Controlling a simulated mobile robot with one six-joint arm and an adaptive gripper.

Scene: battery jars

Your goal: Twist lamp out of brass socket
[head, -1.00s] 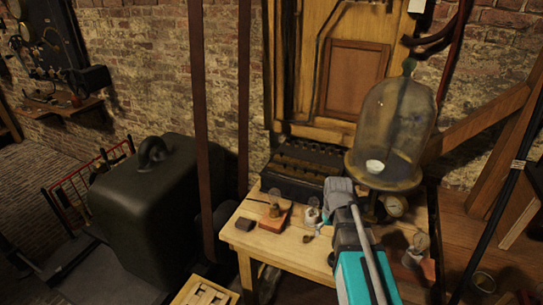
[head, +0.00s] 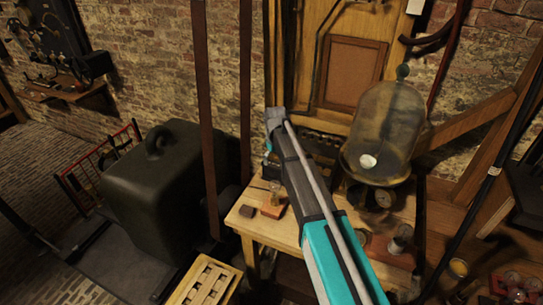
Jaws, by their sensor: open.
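A small upright glass piece, perhaps the lamp (head: 276,188), stands on a reddish-brown wooden block (head: 273,208) on the pale wooden table (head: 247,228). It is too small to tell whether its socket is brass. A second small bulb-like glass piece (head: 403,233) stands at the right, so I cannot tell for sure which is the task's lamp. My teal and grey arm crosses the table from the lower right, its grey end high in front of the wooden panel. The gripper's fingers cannot be made out; the arm hides part of the tabletop.
A glass bell jar (head: 385,125) stands right of my arm, with a gauge (head: 383,198) below it. A dark box (head: 327,148) sits at the table's back, partly hidden. A small dark block (head: 246,211) lies near the left edge. A large dark case (head: 160,185) stands left.

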